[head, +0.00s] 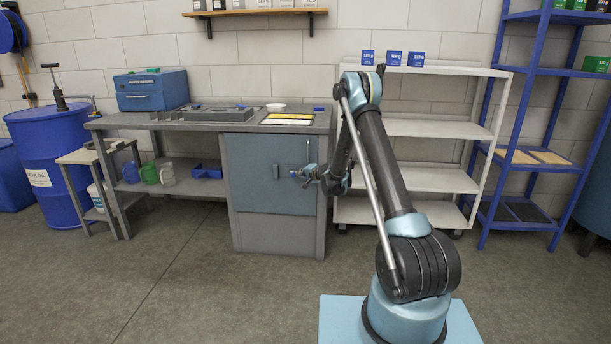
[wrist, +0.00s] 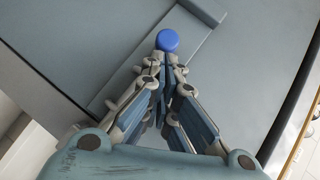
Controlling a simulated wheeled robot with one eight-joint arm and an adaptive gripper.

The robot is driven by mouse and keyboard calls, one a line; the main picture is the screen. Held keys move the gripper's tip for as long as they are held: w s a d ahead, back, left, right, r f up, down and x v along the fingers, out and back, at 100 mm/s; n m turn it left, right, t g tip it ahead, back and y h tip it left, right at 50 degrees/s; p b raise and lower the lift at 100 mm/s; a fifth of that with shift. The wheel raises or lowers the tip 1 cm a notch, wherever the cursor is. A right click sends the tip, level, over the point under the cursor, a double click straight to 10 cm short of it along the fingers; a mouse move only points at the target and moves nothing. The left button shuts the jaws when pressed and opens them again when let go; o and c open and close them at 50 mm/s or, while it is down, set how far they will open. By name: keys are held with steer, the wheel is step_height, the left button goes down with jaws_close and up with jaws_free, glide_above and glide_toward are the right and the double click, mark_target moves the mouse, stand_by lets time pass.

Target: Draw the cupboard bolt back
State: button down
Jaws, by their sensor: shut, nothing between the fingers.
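The grey-blue cupboard door (head: 262,180) is closed under the right end of the workbench. In the wrist view, a round blue knob (wrist: 167,40) stands out from a grey strip on the door (wrist: 60,50); it looks like the bolt's knob. My gripper (head: 297,174) is in front of the door's right side in the head view. In the wrist view my gripper (wrist: 171,60) is shut and empty, its fingertips right at the near side of the knob. I cannot tell whether they touch it. The bolt's shaft is mostly hidden behind the fingers.
The workbench top (head: 180,122) overhangs the cupboard. A white shelf rack (head: 425,180) stands close on the right. The floor in front of the cupboard is clear.

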steer(key=a, duration=0.5)
steer(key=shift+w, duration=0.1)
stand_by(0.5)
steer(key=w+d+v, duration=0.1)
steer(key=d+v, duration=0.1)
steer(key=v, duration=1)
steer(key=shift+d+r, duration=0.2)
steer(key=shift+r, duration=0.3)
